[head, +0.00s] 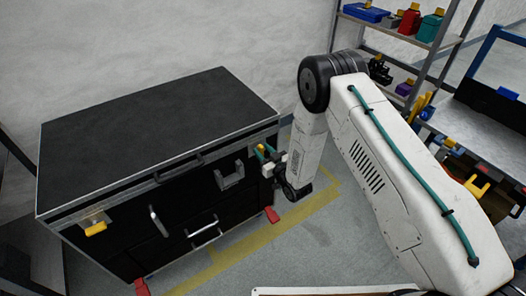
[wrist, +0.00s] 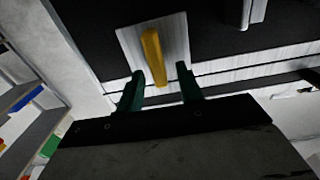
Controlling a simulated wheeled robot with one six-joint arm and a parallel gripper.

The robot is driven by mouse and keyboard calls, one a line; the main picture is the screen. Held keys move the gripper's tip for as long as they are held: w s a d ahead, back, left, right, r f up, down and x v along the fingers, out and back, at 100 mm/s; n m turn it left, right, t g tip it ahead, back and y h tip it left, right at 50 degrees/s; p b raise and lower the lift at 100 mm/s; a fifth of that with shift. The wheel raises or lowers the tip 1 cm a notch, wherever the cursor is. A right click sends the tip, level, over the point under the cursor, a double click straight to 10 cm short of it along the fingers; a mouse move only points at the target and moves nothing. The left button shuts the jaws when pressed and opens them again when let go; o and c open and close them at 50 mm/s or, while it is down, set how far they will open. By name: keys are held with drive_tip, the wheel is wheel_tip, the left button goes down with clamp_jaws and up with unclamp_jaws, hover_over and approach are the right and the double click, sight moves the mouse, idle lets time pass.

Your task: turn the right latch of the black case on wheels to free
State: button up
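The black case (head: 160,115) stands at the left in the head view, lid closed. Its right latch (head: 262,148) is a yellow handle at the right end of the front, partly hidden by my gripper (head: 266,153). In the wrist view the yellow latch handle (wrist: 152,50) lies on a pale metal plate (wrist: 128,38), slightly tilted. My gripper (wrist: 160,72) is open, its two green fingers on either side of the handle's near end, with visible gaps. I cannot tell whether the fingertips reach the plate.
The left latch (head: 95,228), also yellow, sits at the case's front left corner. A grey bracket (head: 230,175) and silver handles (head: 204,230) are on the case front. Shelves with coloured boxes (head: 365,13) stand behind my arm. Yellow floor tape (head: 290,222) borders open grey floor.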

drive_tip(key=shift+w+a, duration=0.1)
drive_tip(key=shift+w, duration=0.05)
clamp_jaws()
